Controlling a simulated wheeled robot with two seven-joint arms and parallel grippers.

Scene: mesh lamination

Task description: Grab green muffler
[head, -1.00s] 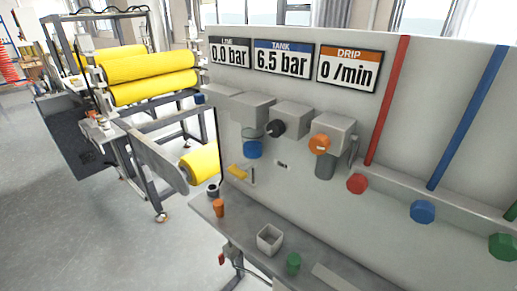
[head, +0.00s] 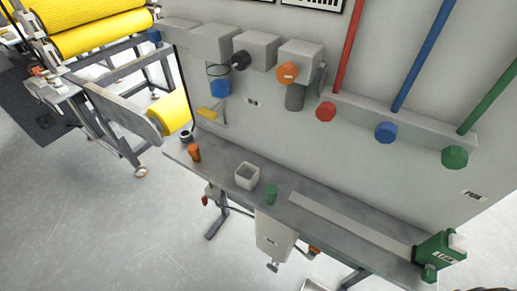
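A small green cylinder (head: 271,194), which looks like the green muffler, stands upright on the grey shelf (head: 330,240). It is just right of a small white open box (head: 247,176). Nothing covers it. Neither of my grippers can be made out in the head view.
An orange cylinder (head: 194,153) stands left on the shelf. A long pale strip (head: 350,222) lies to the right, leading to a green device (head: 438,252). The wall panel behind carries an orange knob (head: 287,73) and red (head: 326,111), blue (head: 386,132) and green (head: 455,157) knobs.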

